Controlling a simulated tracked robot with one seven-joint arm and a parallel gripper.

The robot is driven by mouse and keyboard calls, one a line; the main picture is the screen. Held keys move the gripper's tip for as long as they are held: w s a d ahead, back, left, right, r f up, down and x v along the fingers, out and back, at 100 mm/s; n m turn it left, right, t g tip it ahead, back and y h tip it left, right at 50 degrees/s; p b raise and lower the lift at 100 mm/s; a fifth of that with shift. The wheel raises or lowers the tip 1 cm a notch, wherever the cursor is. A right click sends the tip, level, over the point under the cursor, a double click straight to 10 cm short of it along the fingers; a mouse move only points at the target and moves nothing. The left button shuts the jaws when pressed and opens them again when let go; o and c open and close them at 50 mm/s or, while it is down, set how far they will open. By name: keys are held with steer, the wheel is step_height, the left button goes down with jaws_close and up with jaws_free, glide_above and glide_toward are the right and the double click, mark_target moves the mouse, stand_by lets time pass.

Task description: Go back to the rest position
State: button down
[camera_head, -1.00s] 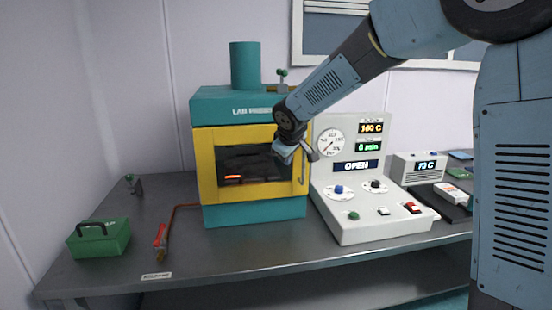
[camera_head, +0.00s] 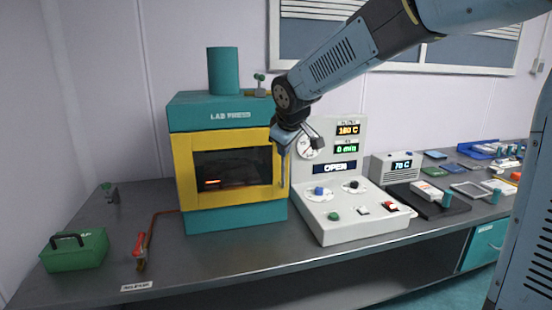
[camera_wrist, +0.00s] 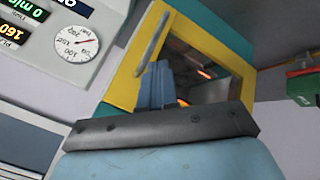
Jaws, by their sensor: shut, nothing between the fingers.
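My gripper (camera_head: 281,148) is in front of the upper right corner of the lab press's yellow door, near its upright handle (camera_head: 283,170). I cannot tell whether they touch. In the wrist view its blue fingers (camera_wrist: 156,86) are together with nothing between them, seen against the door window. The lab press (camera_head: 225,113) is teal with a yellow-framed front (camera_head: 184,175). An orange glow shows behind its dark window. My arm reaches in from the upper right.
The white control console (camera_head: 345,220) stands right of the press, its display reading OPEN. A 70 C unit (camera_head: 396,167) and several trays lie farther right. A green toolbox (camera_head: 75,253) and a red-handled valve (camera_head: 140,245) stand at left. The front bench strip is mostly clear.

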steer(key=s+d+r+m+h, duration=0.1)
steer(key=s+d+m, duration=0.2)
steer(key=s+d, duration=0.35)
steer(key=s+d+r+m, duration=0.2)
steer(key=s+d, duration=0.4)
steer(key=d, duration=0.2)
steer(key=s+d+f+m, duration=0.2)
steer(key=s+d+m, duration=0.1)
steer(key=s, duration=0.5)
steer(key=s+d+f+m+g, duration=0.1)
steer(key=s+d+f+m, duration=0.1)
steer(key=s+d, duration=0.3)
steer(key=shift+s+d+f+m+g, duration=0.35)
steer(key=shift+s+m, duration=0.35)
steer(key=shift+s, duration=1)
